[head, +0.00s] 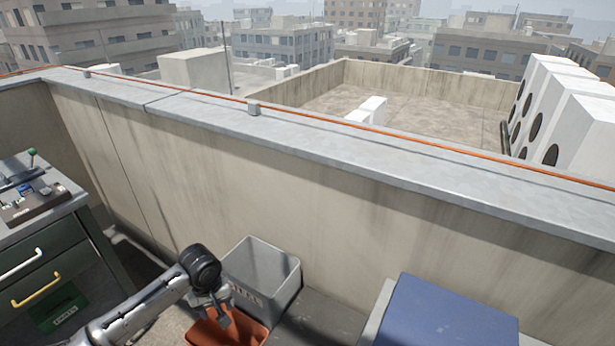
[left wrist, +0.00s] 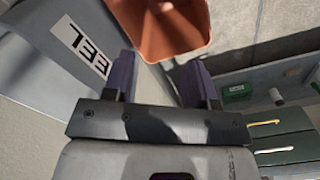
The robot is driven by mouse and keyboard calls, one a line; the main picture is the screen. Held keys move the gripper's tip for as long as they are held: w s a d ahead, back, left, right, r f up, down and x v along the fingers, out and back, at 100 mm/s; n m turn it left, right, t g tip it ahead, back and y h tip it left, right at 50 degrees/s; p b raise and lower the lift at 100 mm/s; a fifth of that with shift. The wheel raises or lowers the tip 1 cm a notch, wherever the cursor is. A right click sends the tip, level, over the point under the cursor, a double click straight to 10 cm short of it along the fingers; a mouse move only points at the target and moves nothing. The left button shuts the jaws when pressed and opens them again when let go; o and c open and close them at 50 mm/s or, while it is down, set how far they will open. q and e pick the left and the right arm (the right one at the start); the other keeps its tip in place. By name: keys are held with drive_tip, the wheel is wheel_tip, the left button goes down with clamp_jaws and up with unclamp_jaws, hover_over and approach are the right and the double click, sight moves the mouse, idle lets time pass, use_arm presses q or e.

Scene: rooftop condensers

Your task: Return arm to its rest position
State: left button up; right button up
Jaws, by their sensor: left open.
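My left arm comes in from the lower left in the head view. Its left gripper (head: 222,308) is over the orange bin (head: 243,328), pointing down. In the left wrist view, the left gripper (left wrist: 162,82) has its two dark fingers apart with nothing between them. The orange bin shows there beyond the fingertips (left wrist: 165,30), and its visible inside looks empty. The grey bin (head: 285,297) stands right behind the orange one; its wall shows in the left wrist view (left wrist: 35,30) with a label ending in "EEL". My right gripper is not in view.
A dark green drawer cabinet (head: 45,262) stands at the left, with a green-knobbed device (head: 32,195) on top. A blue-topped box (head: 445,315) is at the lower right. A concrete parapet (head: 230,165) with an orange cable runs behind everything.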

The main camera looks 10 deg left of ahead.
use_arm(q)
drive_tip(key=w+d+r+m+t+y, duration=0.1)
drive_tip(key=w+d+r+m+t, duration=0.1)
drive_tip(key=r+m+t, duration=0.35)
drive_tip(key=w+d+r+m+t+y, duration=0.1)
drive_tip(key=w+d+r+m+t, duration=0.1)
drive_tip(key=r+m, duration=0.6)
drive_tip(key=s+d+r+m+t+h+p, duration=0.1)
drive_tip(key=s+d+r+t+p, duration=0.25)
drive_tip(key=s+d+r, duration=0.25)
drive_tip(key=s+f+n+g+p, duration=0.25)
drive_tip(key=s+f, duration=0.25)
drive_tip(key=s, duration=0.6)
drive_tip(key=s+d+f+n+g+h+p, duration=0.1)
drive_tip(key=s+f+g+p, duration=0.3)
drive_tip(key=s, duration=0.6)
drive_tip(key=s+f+n+g+p, duration=0.1)
drive_tip(key=s+f+p, duration=0.2)
drive_tip(key=s+f, duration=0.55)
wheel_tip(320, 180, up, 40)
drive_tip(key=s+p, duration=0.2)
drive_tip(key=p, duration=3.5)
drive_tip(key=shift+r, duration=0.15)
